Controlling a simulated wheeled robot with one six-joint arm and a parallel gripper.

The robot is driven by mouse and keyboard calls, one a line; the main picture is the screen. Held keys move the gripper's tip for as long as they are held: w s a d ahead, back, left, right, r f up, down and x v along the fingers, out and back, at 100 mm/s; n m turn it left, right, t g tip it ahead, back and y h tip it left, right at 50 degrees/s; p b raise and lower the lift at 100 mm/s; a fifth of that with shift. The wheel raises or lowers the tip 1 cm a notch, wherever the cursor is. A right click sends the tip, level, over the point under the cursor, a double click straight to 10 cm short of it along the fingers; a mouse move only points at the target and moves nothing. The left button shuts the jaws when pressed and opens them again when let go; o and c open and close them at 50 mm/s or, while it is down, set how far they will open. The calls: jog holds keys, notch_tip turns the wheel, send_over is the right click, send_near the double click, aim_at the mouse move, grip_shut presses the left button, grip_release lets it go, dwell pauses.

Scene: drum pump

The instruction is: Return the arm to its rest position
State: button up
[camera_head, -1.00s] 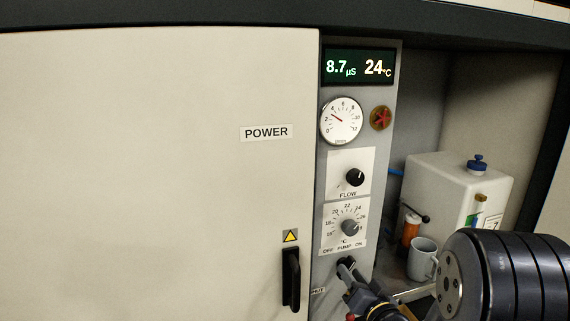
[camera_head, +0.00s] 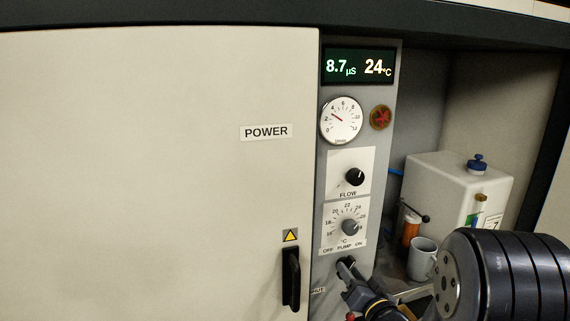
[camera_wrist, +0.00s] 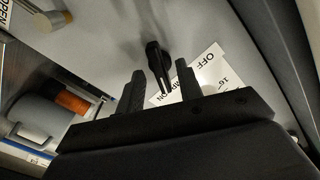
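My gripper (camera_head: 350,272) is at the lower part of the grey control panel (camera_head: 329,180), just by the pump switch. In the wrist view my gripper (camera_wrist: 160,70) has its two black fingers spread apart. The black pump switch (camera_wrist: 156,58) with a white line shows between and beyond the fingertips. The fingers appear not to be closed on it. The OFF and ON lettering is seen turned in the wrist view, partly hidden by a finger. In the head view the switch is mostly covered by my gripper.
A cabinet door (camera_head: 160,180) with a black handle (camera_head: 291,278) is left of the panel. The flow knob (camera_head: 355,177) and temperature dial (camera_head: 350,227) are above the gripper. A mug (camera_head: 422,258), an orange bottle (camera_head: 410,231) and a white tank (camera_head: 440,190) stand in the recess at right.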

jog(key=shift+x, duration=1)
jog(key=shift+s+n+b, duration=0.2)
jog(key=shift+n+b, duration=0.25)
jog(key=shift+n, duration=0.35)
jog(key=n+b, duration=0.1)
jog(key=n, duration=0.2)
jog(key=shift+n+b, duration=0.45)
jog(key=shift+n, duration=1.45)
